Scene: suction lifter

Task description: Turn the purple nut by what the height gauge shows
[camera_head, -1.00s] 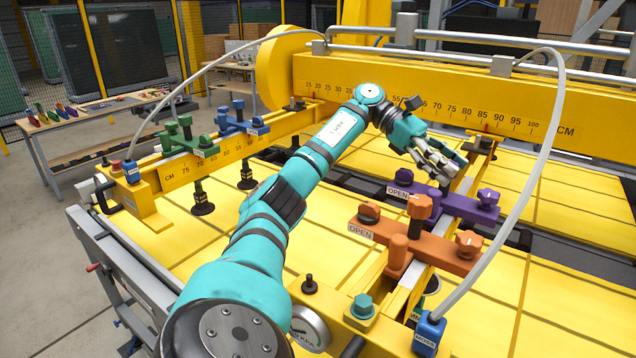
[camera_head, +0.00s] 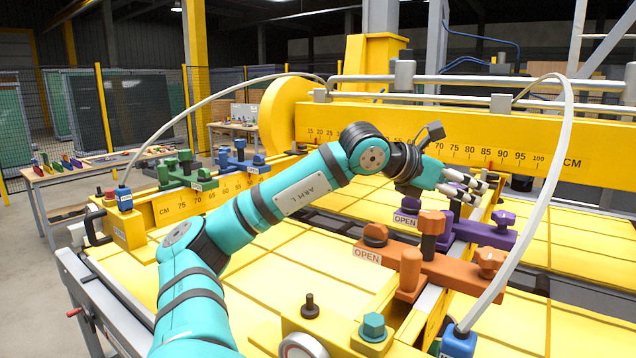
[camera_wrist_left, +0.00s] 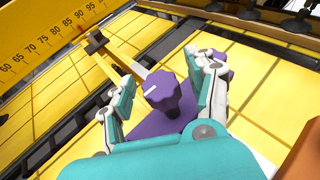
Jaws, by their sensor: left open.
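A purple clamp bar (camera_head: 487,235) lies across the yellow beam, with a purple nut (camera_head: 505,220) on its right end and a label reading OPEN at its left. My left gripper (camera_head: 467,186) is open above the bar, left of that nut in the head view. In the left wrist view a purple lobed nut (camera_wrist_left: 162,92) with a white mark on top shows between my spread left fingers (camera_wrist_left: 165,80), with gaps at both sides. The fingers and wrist hide part of the bar. My right gripper is not in view.
An orange clamp bar (camera_head: 440,267) with upright posts and a knob stands in front of the purple one. A pale hose (camera_head: 553,165) arches at the right. A yellow beam with a centimetre scale (camera_head: 500,157) runs behind. Green (camera_head: 180,172) and blue (camera_head: 240,160) clamps sit at left.

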